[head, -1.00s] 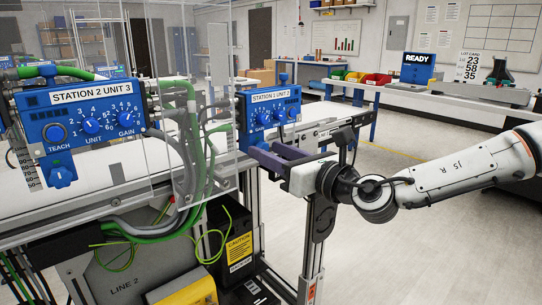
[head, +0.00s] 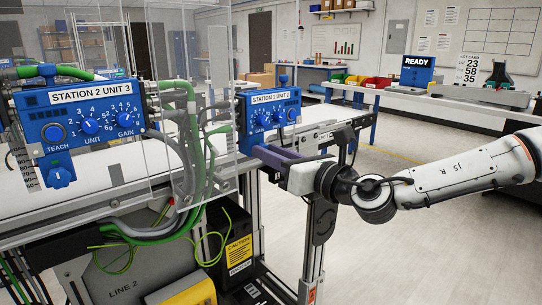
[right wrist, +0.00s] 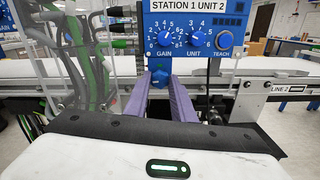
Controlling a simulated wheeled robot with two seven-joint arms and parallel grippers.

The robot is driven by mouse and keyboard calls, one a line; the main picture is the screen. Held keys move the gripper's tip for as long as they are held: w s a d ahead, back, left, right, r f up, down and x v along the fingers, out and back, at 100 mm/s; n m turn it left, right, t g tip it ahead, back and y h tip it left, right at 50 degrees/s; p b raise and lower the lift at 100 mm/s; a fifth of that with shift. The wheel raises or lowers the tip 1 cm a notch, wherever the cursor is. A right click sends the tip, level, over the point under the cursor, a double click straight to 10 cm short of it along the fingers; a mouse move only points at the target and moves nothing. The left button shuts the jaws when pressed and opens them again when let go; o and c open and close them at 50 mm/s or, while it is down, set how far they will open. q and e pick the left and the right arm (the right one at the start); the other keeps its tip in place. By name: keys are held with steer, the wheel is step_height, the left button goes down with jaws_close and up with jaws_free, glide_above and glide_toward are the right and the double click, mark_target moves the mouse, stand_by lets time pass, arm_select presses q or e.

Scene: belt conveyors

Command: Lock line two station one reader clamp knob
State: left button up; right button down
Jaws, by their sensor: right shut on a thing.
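The blue reader box labelled Station 1 Unit 2 (head: 269,118) stands at the line's far end and faces me in the right wrist view (right wrist: 194,40). It carries GAIN and UNIT dials and a TEACH button. A small blue clamp knob (right wrist: 158,79) sits below the box. My right gripper (right wrist: 159,84) has its purple fingers on both sides of the knob and is shut on it. In the head view my right gripper (head: 262,152) reaches in from the right under the box, and the knob is hidden there. My left gripper is not in view.
A second reader, Station 2 Unit 3 (head: 84,117), with its own blue knob (head: 61,174), is nearer on the left. Clear guard panels (head: 165,60) and green and grey cables (head: 195,130) stand between the readers. The floor at right is open.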

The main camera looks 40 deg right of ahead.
arm_select(q)
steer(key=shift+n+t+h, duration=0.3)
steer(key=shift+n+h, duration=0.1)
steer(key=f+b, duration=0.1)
steer(key=b, duration=0.2)
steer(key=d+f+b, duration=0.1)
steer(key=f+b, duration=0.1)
steer(key=b, duration=0.1)
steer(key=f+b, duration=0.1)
steer(key=b, duration=0.2)
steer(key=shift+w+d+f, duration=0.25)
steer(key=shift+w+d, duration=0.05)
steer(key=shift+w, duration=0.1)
arm_select(e)
steer(key=m, duration=1.9)
steer(key=c, duration=1.5)
jaws_free()
